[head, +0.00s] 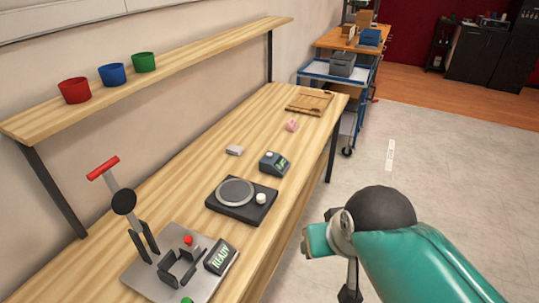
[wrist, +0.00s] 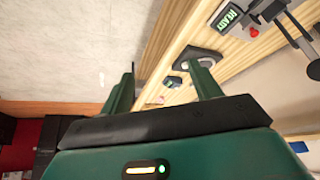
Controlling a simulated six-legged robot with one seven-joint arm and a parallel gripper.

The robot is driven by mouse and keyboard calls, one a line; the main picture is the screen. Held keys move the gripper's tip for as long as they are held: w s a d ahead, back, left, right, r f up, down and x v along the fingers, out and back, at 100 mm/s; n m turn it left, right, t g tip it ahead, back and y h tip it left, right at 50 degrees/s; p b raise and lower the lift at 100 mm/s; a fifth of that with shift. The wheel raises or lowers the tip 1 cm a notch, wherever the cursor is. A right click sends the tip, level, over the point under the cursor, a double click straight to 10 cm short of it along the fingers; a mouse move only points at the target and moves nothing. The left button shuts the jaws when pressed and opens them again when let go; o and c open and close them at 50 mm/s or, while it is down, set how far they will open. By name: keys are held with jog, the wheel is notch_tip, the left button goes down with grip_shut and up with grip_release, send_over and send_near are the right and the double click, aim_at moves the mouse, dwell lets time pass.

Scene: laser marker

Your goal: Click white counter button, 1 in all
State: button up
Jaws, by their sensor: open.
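The counter (head: 274,163) is a small dark grey box with a lit green display, standing on the long wooden bench. Its white button (head: 269,155) sits on top, toward the back left. In the wrist view the counter (wrist: 173,82) shows small, between my fingers and beyond them; its button is not clear there. My gripper (wrist: 163,84) is open, with two green fingers apart and nothing between them. In the head view my teal arm is at the lower right, off the front of the bench and apart from the counter; my fingertips cannot be made out there.
A dark box with a round grey plate (head: 235,192) and white knob stands nearer than the counter. A lever press (head: 180,265) with a READY display is nearer still. A small white block (head: 234,150) and a pink object (head: 292,125) lie near the counter. Cups stand on the shelf.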

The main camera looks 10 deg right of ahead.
grip_shut()
dwell(1.4)
